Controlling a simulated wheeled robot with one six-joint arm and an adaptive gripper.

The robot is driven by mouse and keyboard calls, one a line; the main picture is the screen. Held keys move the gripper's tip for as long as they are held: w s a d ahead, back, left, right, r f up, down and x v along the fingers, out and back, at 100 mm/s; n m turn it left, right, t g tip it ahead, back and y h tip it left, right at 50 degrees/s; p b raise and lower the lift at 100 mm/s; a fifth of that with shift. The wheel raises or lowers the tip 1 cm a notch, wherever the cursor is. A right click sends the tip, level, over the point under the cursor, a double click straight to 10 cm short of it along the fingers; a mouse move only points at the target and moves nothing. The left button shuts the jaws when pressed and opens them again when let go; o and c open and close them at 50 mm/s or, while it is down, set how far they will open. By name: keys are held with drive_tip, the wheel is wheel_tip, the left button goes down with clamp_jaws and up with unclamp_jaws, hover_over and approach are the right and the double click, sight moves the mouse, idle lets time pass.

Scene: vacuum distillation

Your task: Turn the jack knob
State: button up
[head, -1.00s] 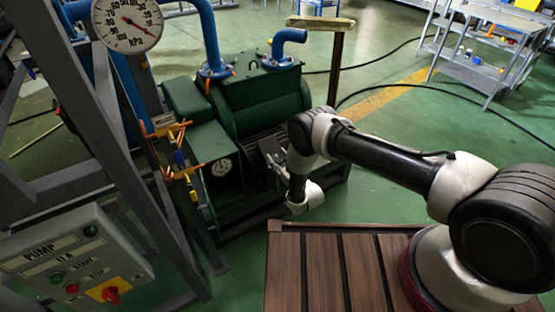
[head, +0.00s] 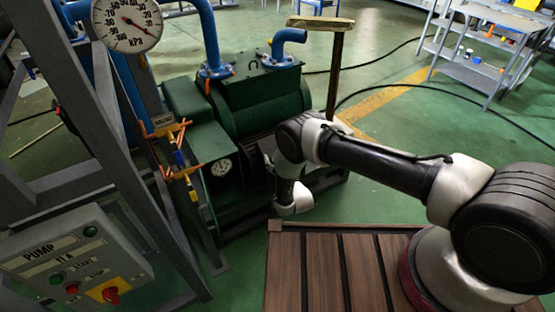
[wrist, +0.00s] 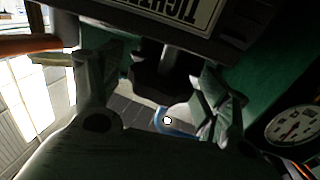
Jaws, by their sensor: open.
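In the wrist view a dark, lobed knob (wrist: 165,82) sits below a plate (wrist: 180,10) with a partly cut-off label that seems to read "TIGHTEN". My gripper (wrist: 160,108) is open, with one finger left of the knob and the other right of it. The knob lies between the fingers; I see a gap on the left and cannot tell whether the right finger touches it. In the head view my gripper (head: 268,165) is mostly hidden by my wrist, close to the front of the green pump (head: 262,105). The knob cannot be made out there.
A pressure gauge (head: 127,22), a grey frame (head: 85,110) and orange-handled valves (head: 178,172) stand to the left. The pump control box (head: 75,260) is at lower left. A wooden-topped post (head: 335,65) rises behind my arm. Open green floor (head: 400,130) lies beyond.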

drive_tip(key=v, duration=1.2)
